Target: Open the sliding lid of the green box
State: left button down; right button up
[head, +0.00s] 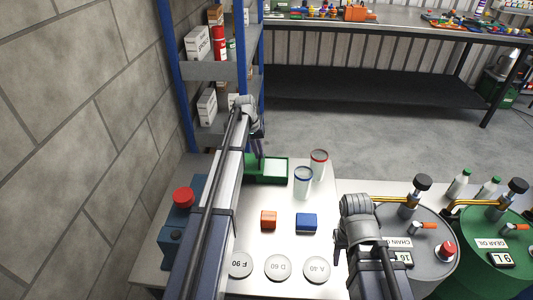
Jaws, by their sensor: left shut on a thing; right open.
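The green box (267,181) stands at the far side of the white table, with a pale area showing within its green rim. My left gripper (259,157) reaches down from above to the box's left part. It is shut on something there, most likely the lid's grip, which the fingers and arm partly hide. How far the lid is open cannot be told. My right gripper (341,246) is open and empty, at the table's right edge beside the grey drum.
Two clear jars (303,184) (318,166) stand right of the box. An orange block (268,220), a blue block (306,223) and round labelled discs (278,268) lie nearer. A grey drum (426,262) and a green drum (490,235) stand right; a shelf (208,71) rises behind.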

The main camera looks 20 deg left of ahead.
aim_at(255, 163)
pick_arm(q)
jog(key=c, duration=0.9)
grip_release()
jog(key=shift+r, duration=0.15)
jog(key=r+p, duration=0.2)
jog(key=a+r+p, duration=0.1)
jog(key=r+p, duration=0.4)
jog(key=shift+s+a+r+p, duration=0.2)
jog(key=shift+a+p, duration=0.05)
jog(key=shift+p, duration=0.1)
jog(key=s+d+r+m+g+y+p, duration=0.1)
jog(key=s+d+r+m+p, duration=0.1)
jog(key=s+d, duration=0.6)
jog(key=s+d+r+m+p, duration=0.15)
jog(key=s+d, duration=0.35)
jog(key=d, duration=0.5)
jog(key=s+d+r+m+p, duration=0.1)
jog(key=s+d, duration=0.2)
jog(key=s, duration=0.3)
jog(key=s+d+r+m+y+p, duration=0.1)
jog(key=s+d, duration=0.3)
jog(key=s, duration=0.3)
jog(key=s+d+r+m+y+p, duration=0.1)
jog(key=s+d+p, duration=0.1)
jog(key=s, duration=0.4)
jog(key=shift+s+d+r+m, duration=0.25)
jog(key=shift+d+r, duration=0.15)
jog(key=shift+d, duration=0.25)
